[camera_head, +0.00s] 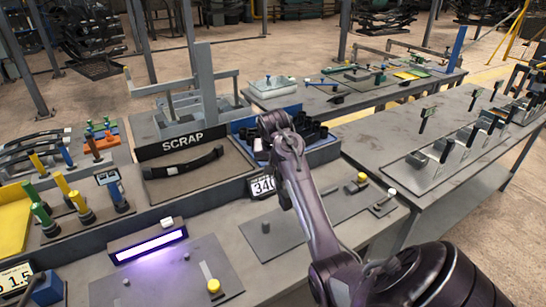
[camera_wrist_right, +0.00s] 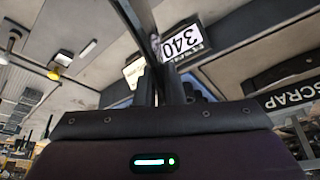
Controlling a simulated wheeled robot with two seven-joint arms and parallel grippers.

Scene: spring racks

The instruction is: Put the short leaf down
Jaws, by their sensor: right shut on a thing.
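My right gripper (camera_head: 262,152) is above the bench near the white 340 label (camera_head: 262,185), to the right of the SCRAP sign. In the right wrist view its fingers (camera_wrist_right: 160,88) are shut on a thin dark strip (camera_wrist_right: 137,16), which looks like the short leaf seen nearly edge-on. The strip runs up out of the picture, and its part between the fingers is hidden. In the head view I cannot make out the held leaf. Another dark curved leaf (camera_head: 184,165) lies in the scrap tray (camera_head: 215,183). My left gripper is not in view.
The SCRAP sign (camera_head: 182,143) stands at the tray's back edge. A blue bin (camera_head: 243,124) with dark parts is behind my gripper. A grey plate (camera_head: 283,232) with small pegs lies in front. A lit lamp bar (camera_head: 147,245) and colored-handled tools (camera_head: 75,198) are left.

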